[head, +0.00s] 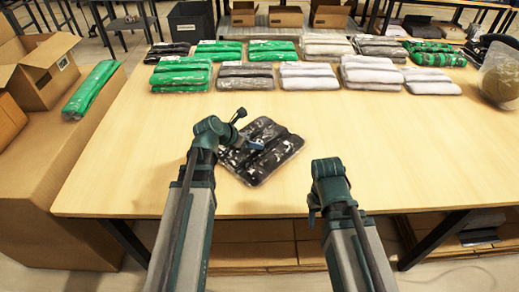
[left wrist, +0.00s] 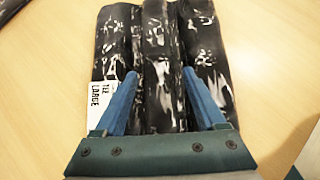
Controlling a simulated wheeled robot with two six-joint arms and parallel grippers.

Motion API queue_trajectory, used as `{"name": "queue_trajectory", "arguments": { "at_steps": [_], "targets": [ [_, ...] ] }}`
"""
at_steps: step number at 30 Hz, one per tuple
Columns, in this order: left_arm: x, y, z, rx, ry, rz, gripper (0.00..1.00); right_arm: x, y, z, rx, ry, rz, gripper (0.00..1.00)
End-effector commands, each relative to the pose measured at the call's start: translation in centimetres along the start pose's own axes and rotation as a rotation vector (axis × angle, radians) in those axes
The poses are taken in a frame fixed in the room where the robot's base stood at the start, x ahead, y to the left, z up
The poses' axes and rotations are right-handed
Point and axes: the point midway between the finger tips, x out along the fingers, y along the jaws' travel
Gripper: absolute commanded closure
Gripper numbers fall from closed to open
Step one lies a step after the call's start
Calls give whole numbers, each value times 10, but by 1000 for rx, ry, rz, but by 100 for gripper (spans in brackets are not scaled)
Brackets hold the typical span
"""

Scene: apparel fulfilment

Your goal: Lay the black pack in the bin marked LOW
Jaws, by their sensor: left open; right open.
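The black pack (head: 277,150), a clear-wrapped bundle of dark rolls, lies tilted on the table in front of me. In the left wrist view the pack (left wrist: 153,30) shows a white label reading "LARGE". My left gripper (head: 250,130) is over the pack; in the left wrist view its open fingers (left wrist: 160,74) overlap the pack on either side of the middle roll. I cannot tell whether they touch it. My right gripper (head: 313,212) is open and empty at the table's near edge. I can read no LOW mark on any bin.
Rows of green, grey and white packs line the table's (head: 400,150) far side, with another dark pack (head: 167,52) at their left end. A black bin (head: 191,22) and open cardboard boxes (head: 285,17) stand beyond. An open carton (head: 45,72) is at left.

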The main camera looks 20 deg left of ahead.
Motion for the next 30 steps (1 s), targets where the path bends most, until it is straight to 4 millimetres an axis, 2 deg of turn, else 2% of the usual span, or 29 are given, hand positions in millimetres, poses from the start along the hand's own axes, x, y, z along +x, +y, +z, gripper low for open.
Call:
{"name": "queue_trajectory", "arguments": {
  "at_steps": [5,12,20,23,30],
  "targets": [
    [14,2,2,2,0,-1,28,9,-1,0,0,0,0,50],
    [49,4,4,2,0,-2,28,32,-3,-2,0,0,0,50],
    [51,3,6,0,0,0,28,31,-3,-2,0,0,0,50],
    [51,3,6,0,0,0,42,31,-3,-2,0,0,0,50],
    [51,3,6,0,0,0,85,31,-3,-2,0,0,0,50]
  ]
}}
